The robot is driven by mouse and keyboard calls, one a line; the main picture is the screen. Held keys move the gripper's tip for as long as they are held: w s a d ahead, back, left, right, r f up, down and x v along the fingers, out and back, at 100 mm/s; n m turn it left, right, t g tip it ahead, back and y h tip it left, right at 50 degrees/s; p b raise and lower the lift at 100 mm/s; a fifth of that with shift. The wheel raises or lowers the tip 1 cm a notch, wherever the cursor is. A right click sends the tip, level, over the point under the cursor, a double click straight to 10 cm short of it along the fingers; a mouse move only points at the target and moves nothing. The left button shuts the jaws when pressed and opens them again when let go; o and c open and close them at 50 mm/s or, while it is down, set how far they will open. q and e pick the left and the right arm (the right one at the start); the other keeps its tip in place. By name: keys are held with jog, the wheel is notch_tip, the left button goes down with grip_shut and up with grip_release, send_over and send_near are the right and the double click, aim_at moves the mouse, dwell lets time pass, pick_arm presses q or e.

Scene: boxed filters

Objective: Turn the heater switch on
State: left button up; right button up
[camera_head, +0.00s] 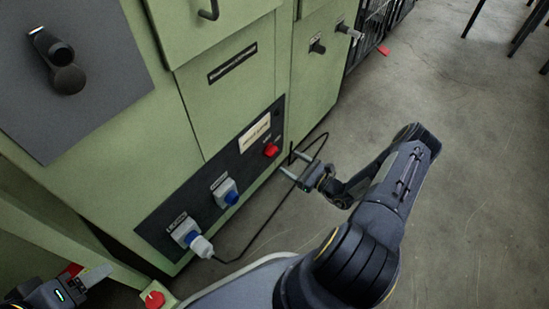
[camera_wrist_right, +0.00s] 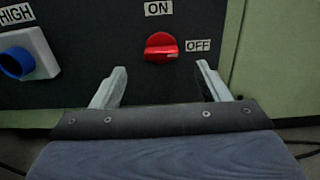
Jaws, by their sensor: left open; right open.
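The heater switch is a red rotary knob (camera_head: 270,150) on the black panel of the green cabinet. In the right wrist view the knob (camera_wrist_right: 161,47) has an ON label above it and an OFF label to its right; its pale pointer mark faces right, toward OFF. My right gripper (camera_head: 287,163) is open and empty in front of the panel. In the right wrist view its fingertips (camera_wrist_right: 161,68) are spread to either side, just below the knob, apart from it. My left gripper (camera_head: 88,275) is open at the lower left, far from the switch.
A blue socket (camera_head: 229,195) marked HIGH in the wrist view sits left of the knob. Below it, a white plug (camera_head: 201,246) sits in another socket; its black cable (camera_head: 262,232) runs along the floor near my right gripper. Open floor (camera_head: 480,180) lies right.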

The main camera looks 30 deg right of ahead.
aim_at(275, 153)
jog(key=x, duration=0.2)
jog(key=b+x, duration=0.1)
jog(key=x, duration=0.1)
jog(key=b+x, duration=0.1)
jog(key=x, duration=0.1)
jog(key=shift+w+a+f, duration=0.1)
jog(key=shift+w+f, duration=0.2)
jog(key=shift+w+a+r, duration=0.1)
jog(key=shift+w+a, duration=0.1)
jog(key=shift+w, duration=0.35)
jog(key=c, duration=1)
